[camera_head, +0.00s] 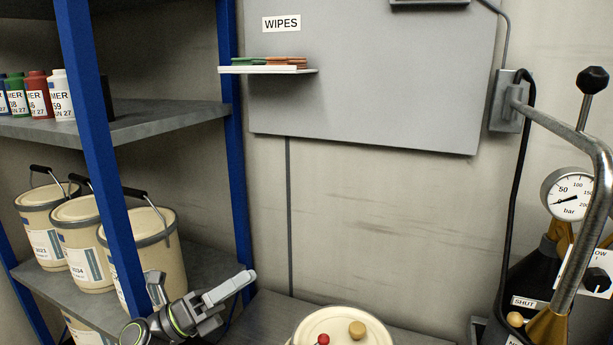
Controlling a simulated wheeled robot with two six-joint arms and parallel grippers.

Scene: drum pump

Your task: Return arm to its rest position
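My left gripper (228,289) shows at the bottom left, in front of the lower shelf and near the blue upright. Its pale grey finger part points up and to the right. Most of my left arm lies below the picture edge. My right gripper is not in view.
Cream pails (75,229) stand on the lower shelf behind my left gripper. A cream lid (325,324) with a red and a tan knob is at the bottom centre. At right are a bent metal lever (553,125) and a pressure gauge (568,193). A wipes shelf (268,70) is on the wall.

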